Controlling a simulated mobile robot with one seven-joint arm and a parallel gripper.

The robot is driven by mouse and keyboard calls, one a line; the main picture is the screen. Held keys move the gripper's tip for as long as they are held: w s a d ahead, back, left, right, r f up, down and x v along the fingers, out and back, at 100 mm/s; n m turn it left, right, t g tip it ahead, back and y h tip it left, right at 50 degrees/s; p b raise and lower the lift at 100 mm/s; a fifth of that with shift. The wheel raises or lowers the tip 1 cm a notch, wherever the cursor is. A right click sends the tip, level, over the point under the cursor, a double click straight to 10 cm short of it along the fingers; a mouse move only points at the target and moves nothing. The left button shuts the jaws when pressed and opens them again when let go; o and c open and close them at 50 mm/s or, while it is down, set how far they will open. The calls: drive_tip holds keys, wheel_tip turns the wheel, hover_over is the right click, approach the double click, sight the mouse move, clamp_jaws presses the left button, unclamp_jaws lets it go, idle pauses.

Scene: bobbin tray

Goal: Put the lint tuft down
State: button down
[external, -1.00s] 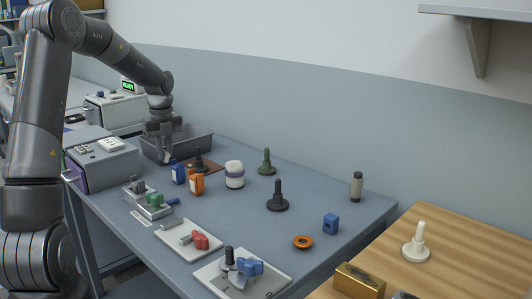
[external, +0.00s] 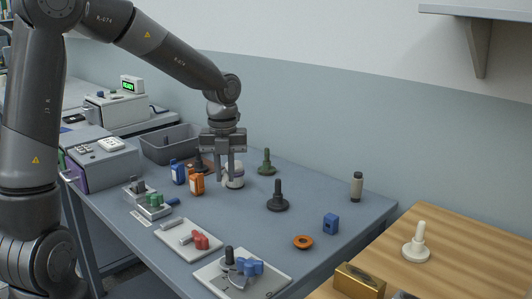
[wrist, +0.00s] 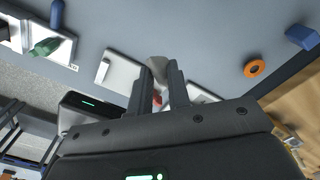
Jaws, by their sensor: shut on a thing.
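My gripper (external: 227,177) hangs above the middle of the blue-grey table (external: 318,200), fingers pointing down. It is shut on the lint tuft (external: 224,180), a small pale piece at the fingertips. In the wrist view the tuft (wrist: 158,69) shows as a whitish-grey lump between the two fingertips (wrist: 160,75). The fingers partly cover a white spool with a purple band (external: 238,182) behind them in the external view. I cannot tell whether the tuft touches anything.
An orange block (external: 196,185) and blue blocks stand left of the gripper. A dark peg on a round base (external: 277,200) stands to the right, a green one (external: 266,166) behind. The grey bin (external: 165,153) is at the back left. Bare table lies in front of the gripper.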

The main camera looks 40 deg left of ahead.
drive_tip(key=shift+s+d+f, duration=0.1)
drive_tip(key=shift+d+f, duration=0.05)
drive_tip(key=shift+d, duration=0.1)
hover_over(212, 204)
wheel_tip(212, 204, down, 7)
drive_tip(key=shift+r, duration=0.15)
drive_tip(key=shift+f, duration=2)
drive_tip(key=shift+f, duration=0.1)
drive_tip(key=c, duration=1.4)
unclamp_jaws()
drive_tip(key=shift+o, duration=0.2)
